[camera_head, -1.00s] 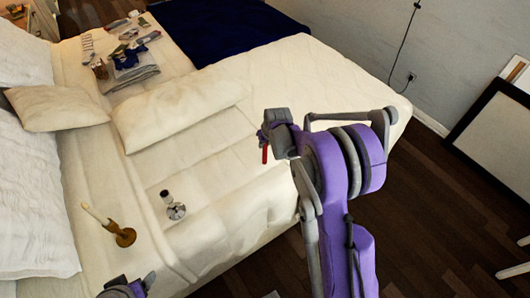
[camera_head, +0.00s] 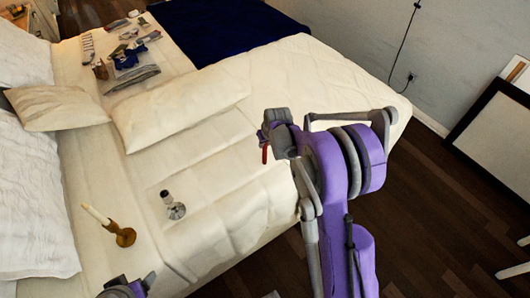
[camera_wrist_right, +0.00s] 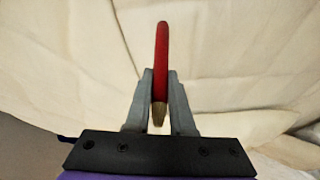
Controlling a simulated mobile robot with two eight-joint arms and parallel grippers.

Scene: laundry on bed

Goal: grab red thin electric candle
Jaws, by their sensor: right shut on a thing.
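The red thin electric candle (camera_wrist_right: 162,60) is between the two grey fingers of my right gripper (camera_wrist_right: 160,92) in the right wrist view. The fingers are shut on its lower part, near a pale tan end, and the red length sticks out beyond them. In the head view a short piece of the red candle (camera_head: 265,154) hangs below my right gripper (camera_head: 264,136), which is above the bed. My left gripper (camera_head: 128,288) shows only in part at the bottom edge of the head view; its fingers are not clear.
The bed (camera_head: 200,155) carries a brass candlestick with a white candle (camera_head: 125,236), a silver holder (camera_head: 175,210), pillows (camera_head: 180,108), and several folded clothes and small items (camera_head: 130,62) at the far left. A dark blue blanket (camera_head: 230,30) covers the far end.

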